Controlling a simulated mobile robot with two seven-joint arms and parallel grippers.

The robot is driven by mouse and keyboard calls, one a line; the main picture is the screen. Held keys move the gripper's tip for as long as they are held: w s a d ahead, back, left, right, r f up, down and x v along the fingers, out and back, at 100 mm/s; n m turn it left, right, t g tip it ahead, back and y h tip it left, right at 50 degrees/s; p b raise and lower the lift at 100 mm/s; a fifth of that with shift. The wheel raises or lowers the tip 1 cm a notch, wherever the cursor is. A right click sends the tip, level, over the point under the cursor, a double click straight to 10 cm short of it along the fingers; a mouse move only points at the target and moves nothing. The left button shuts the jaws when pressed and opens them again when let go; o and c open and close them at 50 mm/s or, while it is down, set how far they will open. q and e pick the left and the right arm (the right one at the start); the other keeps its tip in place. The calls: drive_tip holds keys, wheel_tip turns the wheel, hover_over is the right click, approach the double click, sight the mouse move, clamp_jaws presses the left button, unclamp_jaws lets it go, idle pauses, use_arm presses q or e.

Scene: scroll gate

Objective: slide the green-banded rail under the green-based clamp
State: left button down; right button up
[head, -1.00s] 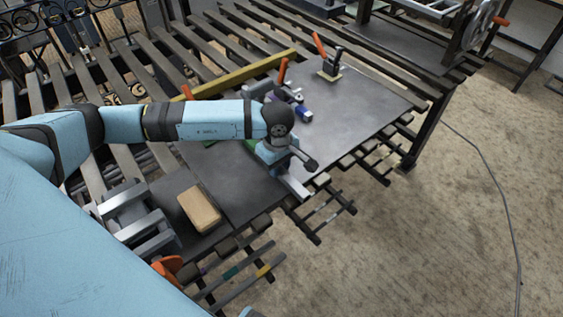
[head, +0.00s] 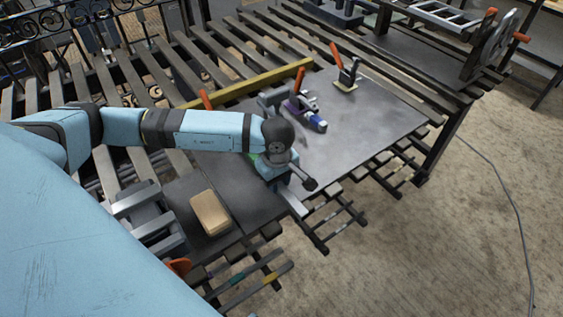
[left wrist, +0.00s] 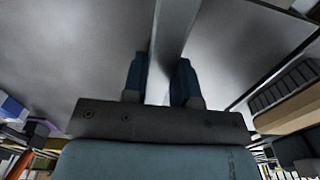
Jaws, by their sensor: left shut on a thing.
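My left gripper (head: 283,178) is low over the front part of the dark metal table and shut on a pale metal rail. The rail (head: 294,204) shows as a short stretch past the fingers at the table's front edge. In the left wrist view the rail (left wrist: 172,35) runs between the two fingers (left wrist: 160,85) and away over grey metal. No green band on it can be made out. A small green patch (head: 254,156) shows beside my wrist, perhaps the green clamp base; my arm hides most of it. An orange handle (head: 205,99) rises behind my forearm. My right gripper is not in view.
A clamp with a purple and blue part (head: 305,115) and an orange-handled clamp on a pale base (head: 345,84) stand farther back. A tan block (head: 210,213) lies left of the gripper. A yellow bar (head: 265,80) lies behind. The table's right part is bare.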

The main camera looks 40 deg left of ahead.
sight(266, 195)
use_arm(q)
drive_tip(key=shift+s+a, duration=0.3)
drive_tip(key=shift+s, duration=0.6)
drive_tip(key=shift+s+a, duration=0.25)
drive_tip(key=shift+s, duration=0.6)
drive_tip(key=c, duration=0.8)
unclamp_jaws()
drive_tip(key=shift+r, duration=0.45)
wheel_tip(266, 195, up, 13)
drive_tip(key=shift+b, duration=0.35)
